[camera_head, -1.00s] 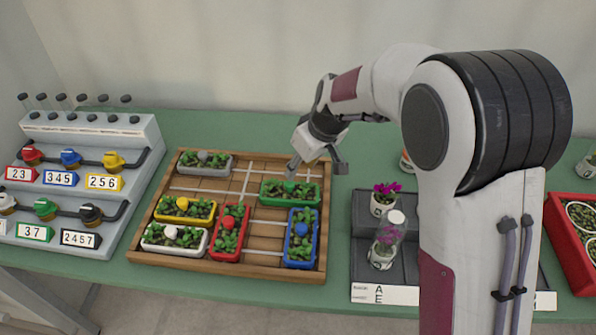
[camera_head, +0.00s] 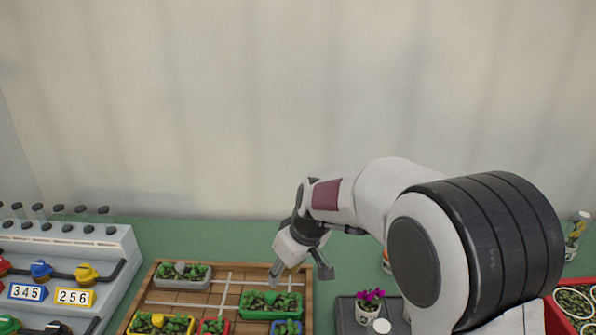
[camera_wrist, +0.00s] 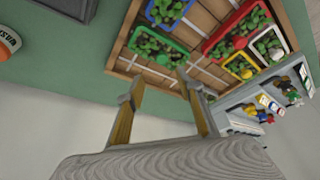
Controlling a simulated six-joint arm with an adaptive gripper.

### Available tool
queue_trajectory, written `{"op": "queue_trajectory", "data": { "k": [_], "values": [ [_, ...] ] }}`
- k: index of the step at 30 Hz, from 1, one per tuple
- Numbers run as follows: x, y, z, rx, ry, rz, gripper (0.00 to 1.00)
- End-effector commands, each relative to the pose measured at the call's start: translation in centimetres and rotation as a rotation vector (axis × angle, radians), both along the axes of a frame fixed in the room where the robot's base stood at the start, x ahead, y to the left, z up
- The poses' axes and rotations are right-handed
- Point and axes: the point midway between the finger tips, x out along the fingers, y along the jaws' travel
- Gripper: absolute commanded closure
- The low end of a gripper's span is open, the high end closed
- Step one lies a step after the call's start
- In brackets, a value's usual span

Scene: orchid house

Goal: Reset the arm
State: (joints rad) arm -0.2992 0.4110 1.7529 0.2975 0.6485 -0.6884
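My gripper (camera_head: 300,274) is above the back right part of a wooden grid tray (camera_head: 308,302). Its two fingers are spread apart with nothing between them. In the wrist view the open fingers (camera_wrist: 158,88) point toward the tray, with the green planter (camera_wrist: 158,49) just beyond them. In the head view my arm comes in from the right, bent over the table, and hides part of what is behind and below it.
The tray holds several seedling planters, among them a grey one (camera_head: 182,283) and a yellow one (camera_head: 160,325). A valve panel (camera_head: 70,245) stands at left. A potted magenta flower (camera_head: 370,299) is on a dark stand, and a red crate (camera_head: 568,312) is at right.

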Motion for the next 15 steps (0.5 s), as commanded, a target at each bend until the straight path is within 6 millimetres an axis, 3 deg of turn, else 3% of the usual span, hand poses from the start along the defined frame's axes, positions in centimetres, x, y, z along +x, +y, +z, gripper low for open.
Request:
{"op": "queue_trajectory", "data": {
  "k": [8, 15],
  "values": [
    [-0.8, -0.3, -0.5, 0.009, 0.046, -0.070, 0.64],
    [-4.8, -2.1, -2.1, -0.018, 0.157, -0.169, 0.64]
  ]
}}
